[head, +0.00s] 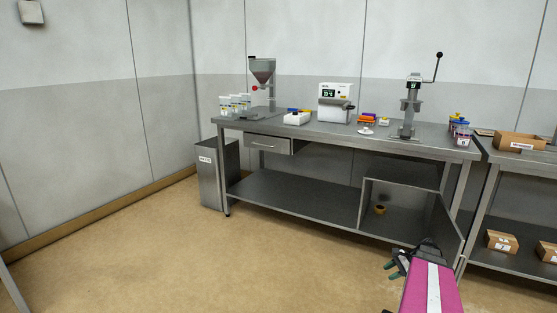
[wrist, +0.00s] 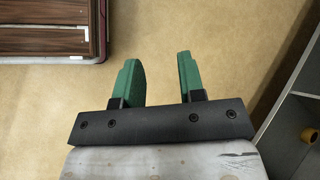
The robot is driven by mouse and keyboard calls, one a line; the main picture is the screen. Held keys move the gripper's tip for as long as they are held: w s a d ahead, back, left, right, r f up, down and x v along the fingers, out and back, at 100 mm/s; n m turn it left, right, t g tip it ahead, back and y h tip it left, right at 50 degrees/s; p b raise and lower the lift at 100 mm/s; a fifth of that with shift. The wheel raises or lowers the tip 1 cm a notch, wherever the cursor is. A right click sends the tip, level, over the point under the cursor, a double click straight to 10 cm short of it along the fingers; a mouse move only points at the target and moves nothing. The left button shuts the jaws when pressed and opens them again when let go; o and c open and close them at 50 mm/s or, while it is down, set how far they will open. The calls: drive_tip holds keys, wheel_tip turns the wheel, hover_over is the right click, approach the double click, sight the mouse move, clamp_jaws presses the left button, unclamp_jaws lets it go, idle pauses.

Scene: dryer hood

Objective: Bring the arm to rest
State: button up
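My gripper (head: 394,265) shows at the lower right of the head view, in front of the bench's lower right end and clear of it. In the wrist view its two green fingers (wrist: 160,80) stand apart with only tan floor between them, so it is open and empty. My pink and white arm link reaches in from the bottom edge of the head view.
A steel workbench (head: 290,195) with a lower shelf holds a hopper (head: 263,72), a white machine (head: 335,103) and a lever press (head: 409,105). An open cubby holds an orange roll (head: 379,210). A grey bin (head: 212,180) stands left. Floor at left is clear.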

drive_tip(key=s+a+r+n+h, duration=0.2)
drive_tip(key=a+n, duration=0.3)
drive_tip(key=a, duration=0.4)
drive_tip(key=s+a+r+n+g+h, duration=0.1)
drive_tip(key=s+a+r+n+h, duration=0.1)
drive_tip(key=a, duration=0.7)
drive_tip(key=s+a+r+n+h, duration=0.2)
drive_tip(key=a+n+h, duration=0.2)
drive_tip(key=a+n, duration=0.3)
drive_tip(key=shift+a+n+g, duration=0.3)
drive_tip(key=shift+a, duration=1.1)
drive_tip(key=shift+r, duration=0.1)
